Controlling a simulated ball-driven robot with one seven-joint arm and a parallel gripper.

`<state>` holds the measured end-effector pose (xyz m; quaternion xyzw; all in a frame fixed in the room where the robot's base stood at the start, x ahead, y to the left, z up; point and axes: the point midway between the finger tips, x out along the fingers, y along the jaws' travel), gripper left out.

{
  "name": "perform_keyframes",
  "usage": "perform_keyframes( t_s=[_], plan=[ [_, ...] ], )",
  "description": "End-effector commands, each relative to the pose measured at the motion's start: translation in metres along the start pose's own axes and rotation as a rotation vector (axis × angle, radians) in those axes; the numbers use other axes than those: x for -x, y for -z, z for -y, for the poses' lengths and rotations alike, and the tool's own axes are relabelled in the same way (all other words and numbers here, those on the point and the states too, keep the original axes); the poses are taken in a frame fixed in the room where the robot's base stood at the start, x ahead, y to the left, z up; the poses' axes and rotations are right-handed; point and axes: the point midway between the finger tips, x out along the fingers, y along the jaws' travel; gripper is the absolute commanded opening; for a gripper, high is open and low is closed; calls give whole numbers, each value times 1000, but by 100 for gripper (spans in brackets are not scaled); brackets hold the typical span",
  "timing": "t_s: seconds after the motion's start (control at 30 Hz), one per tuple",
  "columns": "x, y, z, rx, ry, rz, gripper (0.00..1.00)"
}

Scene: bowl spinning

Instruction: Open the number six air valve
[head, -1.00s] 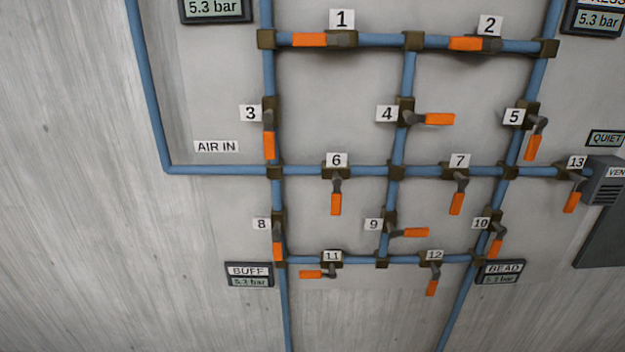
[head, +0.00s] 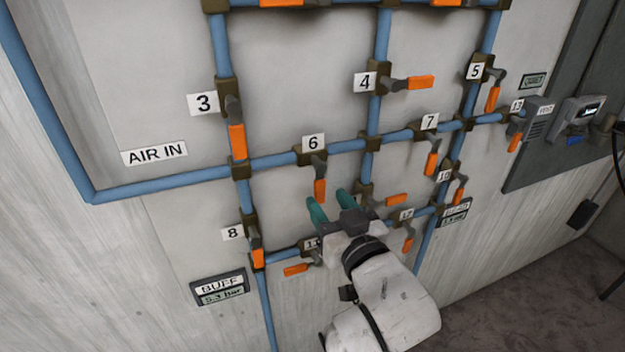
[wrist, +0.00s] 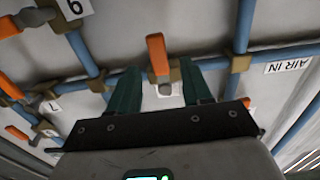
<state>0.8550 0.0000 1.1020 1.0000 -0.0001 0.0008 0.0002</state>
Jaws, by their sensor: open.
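Valve 6 sits on the horizontal blue pipe. Its orange handle (head: 320,189) points down, across the pipe, below the number 6 label (head: 313,143). My gripper (head: 328,198) is open and empty, in front of the panel just below this handle. In the wrist view, which is turned over, the orange handle (wrist: 157,54) points up between the two green fingertips of my gripper (wrist: 158,68). The label beside it there is partly hidden and I cannot read it. I cannot tell how far the fingers are from the handle; no grip on it shows.
Valve 7 (head: 432,162) is to the right, valve 3 (head: 236,140) to the upper left. Valve 9's handle (head: 397,199) is close right of my gripper, and valve 11's handle (head: 296,269) is below left. The AIR IN label (head: 154,153) is at left.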

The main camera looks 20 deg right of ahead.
Motion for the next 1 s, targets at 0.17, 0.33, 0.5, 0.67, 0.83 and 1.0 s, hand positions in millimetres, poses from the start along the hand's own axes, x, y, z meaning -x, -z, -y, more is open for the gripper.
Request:
perform_keyframes(
  t_s=[0.17, 0.33, 0.5, 0.67, 0.83, 1.0],
  plan=[
    [-34, 1, 0, 0, -1, 1, 49],
    [-57, 1, 0, 0, 0, 1, 49],
    [-69, 0, 0, 0, 0, 2, 49],
    [-71, -1, 0, 0, 0, 2, 49],
    [-70, -1, 0, 0, 0, 2, 47],
    [-70, -1, 0, 0, 0, 2, 31]
  ],
)
